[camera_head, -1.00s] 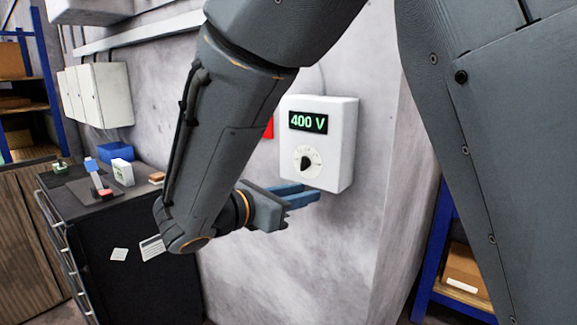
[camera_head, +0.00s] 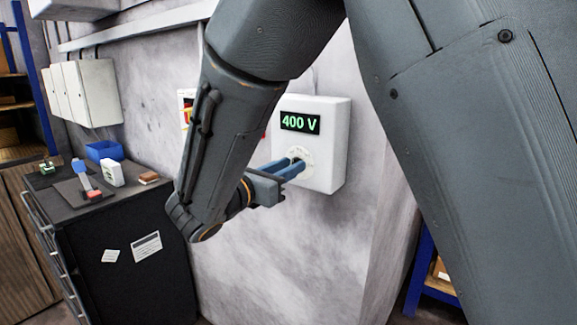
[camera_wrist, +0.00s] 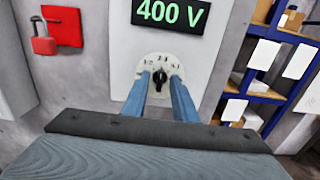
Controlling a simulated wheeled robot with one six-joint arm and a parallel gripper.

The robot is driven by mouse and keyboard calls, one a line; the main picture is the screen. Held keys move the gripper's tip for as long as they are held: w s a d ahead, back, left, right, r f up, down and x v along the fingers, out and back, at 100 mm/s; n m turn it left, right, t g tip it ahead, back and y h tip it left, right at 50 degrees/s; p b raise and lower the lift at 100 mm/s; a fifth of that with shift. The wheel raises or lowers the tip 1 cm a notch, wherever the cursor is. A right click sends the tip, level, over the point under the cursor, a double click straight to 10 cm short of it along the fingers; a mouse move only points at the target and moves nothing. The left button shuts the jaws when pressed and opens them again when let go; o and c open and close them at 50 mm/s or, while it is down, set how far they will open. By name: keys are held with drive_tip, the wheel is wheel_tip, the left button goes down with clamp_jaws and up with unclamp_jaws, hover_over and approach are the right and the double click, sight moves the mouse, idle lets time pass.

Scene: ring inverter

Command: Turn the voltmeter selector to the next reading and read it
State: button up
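The voltmeter is a white box (camera_head: 328,150) on the grey wall, with a display (camera_head: 300,122) reading 400 V in green. Its selector is a black knob (camera_wrist: 160,80) on a round pale dial (camera_wrist: 150,64) with small markings, below the display in the wrist view. My gripper (camera_head: 297,163) reaches the dial from the left in the head view and hides most of the knob there. In the wrist view, its two blue fingers (camera_wrist: 160,82) stand apart, one on each side of the knob. I cannot tell whether they touch it.
A red plate with a padlock (camera_wrist: 43,38) is left of the voltmeter in the wrist view. A black cabinet (camera_head: 125,270) with a blue bin (camera_head: 104,150) and small items on top stands at the left. Blue shelving (camera_wrist: 250,95) is at the right.

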clamp_jaws()
drive_tip(key=shift+m+b, duration=0.3)
drive_tip(key=shift+b, duration=0.1)
drive_tip(key=m+b, duration=0.8)
drive_tip(key=shift+s+d+f+b, duration=0.1)
drive_tip(key=shift+d+b, duration=0.05)
drive_tip(key=shift+b, duration=0.15)
idle(0.4)
